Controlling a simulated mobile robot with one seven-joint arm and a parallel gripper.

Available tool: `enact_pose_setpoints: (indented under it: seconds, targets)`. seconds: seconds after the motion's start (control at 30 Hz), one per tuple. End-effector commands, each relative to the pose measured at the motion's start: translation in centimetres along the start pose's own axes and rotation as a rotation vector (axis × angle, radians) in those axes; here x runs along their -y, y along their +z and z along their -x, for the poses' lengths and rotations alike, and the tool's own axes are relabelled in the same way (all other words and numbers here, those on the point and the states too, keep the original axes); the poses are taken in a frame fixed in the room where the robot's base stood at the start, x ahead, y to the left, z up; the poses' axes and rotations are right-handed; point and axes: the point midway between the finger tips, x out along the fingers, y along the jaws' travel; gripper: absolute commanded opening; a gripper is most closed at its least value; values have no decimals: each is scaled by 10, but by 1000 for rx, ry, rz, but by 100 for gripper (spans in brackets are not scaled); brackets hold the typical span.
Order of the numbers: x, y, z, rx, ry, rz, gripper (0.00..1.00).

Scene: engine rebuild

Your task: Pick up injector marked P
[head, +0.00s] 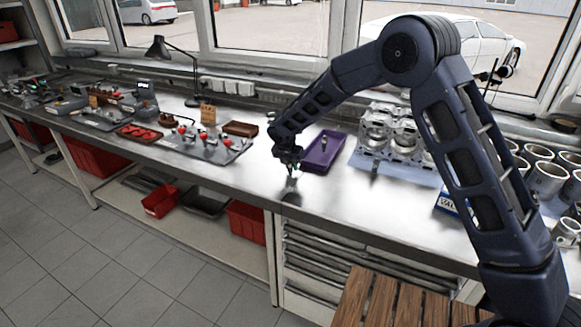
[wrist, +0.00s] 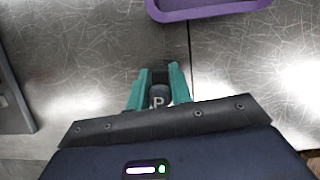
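The injector marked P (wrist: 158,97) is a small dark cylinder with a pale letter P on its top, seen from above in the wrist view. The two teal fingers of my gripper (wrist: 160,78) are on either side of it with no clear gap, so they look shut on it. In the head view my gripper (head: 289,165) points down over the bench near its front edge. The injector (head: 291,184) shows there only as a small blurred shape below the fingers, above a dark patch. Whether its lower end touches the bench is unclear.
A purple tray (head: 335,156) lies just behind my gripper, with a small upright part (head: 323,143) in it. An engine block (head: 388,136) stands to its right. A grey tray with red-topped parts (head: 236,157) lies left. The bench between is clear.

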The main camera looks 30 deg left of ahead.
Motion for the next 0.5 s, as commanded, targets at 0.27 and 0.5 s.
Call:
enact_pose_setpoints:
  seconds: [0.27, 0.5]
  targets:
    - [0, 0, 0, 0, 0, 0, 0]
    - [0, 5, 9, 1, 0, -1, 0]
